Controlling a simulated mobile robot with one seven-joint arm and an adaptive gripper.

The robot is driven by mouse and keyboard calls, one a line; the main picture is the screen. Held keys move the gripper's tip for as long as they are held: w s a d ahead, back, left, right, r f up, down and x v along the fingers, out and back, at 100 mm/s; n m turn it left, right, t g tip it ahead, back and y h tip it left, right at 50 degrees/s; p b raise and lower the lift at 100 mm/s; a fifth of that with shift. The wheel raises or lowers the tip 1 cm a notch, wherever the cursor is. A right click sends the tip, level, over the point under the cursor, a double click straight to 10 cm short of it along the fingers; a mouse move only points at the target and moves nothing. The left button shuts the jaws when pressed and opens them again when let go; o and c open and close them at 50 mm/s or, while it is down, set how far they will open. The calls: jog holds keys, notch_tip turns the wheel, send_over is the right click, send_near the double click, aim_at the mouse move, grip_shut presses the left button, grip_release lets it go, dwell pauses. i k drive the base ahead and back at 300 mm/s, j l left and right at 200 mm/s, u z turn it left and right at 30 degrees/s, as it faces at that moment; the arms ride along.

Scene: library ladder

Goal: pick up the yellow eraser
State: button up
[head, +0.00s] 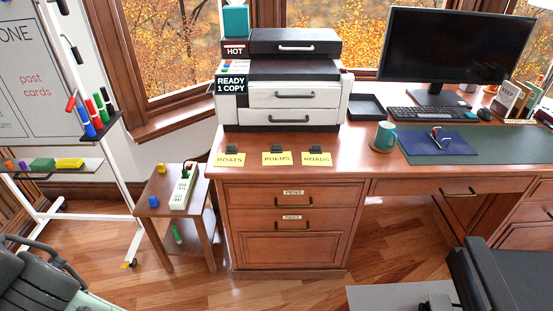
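A yellow block (69,163), which looks like the yellow eraser, lies on the clear ledge (85,173) below the whiteboard at the left in the head view. A green block (42,164) lies just left of it, close beside it. The top and near side of the yellow block show, and nothing covers it. A smaller yellow object (162,168) stands on the low side table, apart from the ledge. My gripper cannot be made out in this view.
The whiteboard's white legs frame the ledge. Markers (99,107) stand on a dark shelf (100,130) above its right end. A low wooden table (153,207) and a large desk (290,172) stand to the right. Wooden floor is open mid-front.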

aim_at(70, 164)
jog(key=u, duration=1.3)
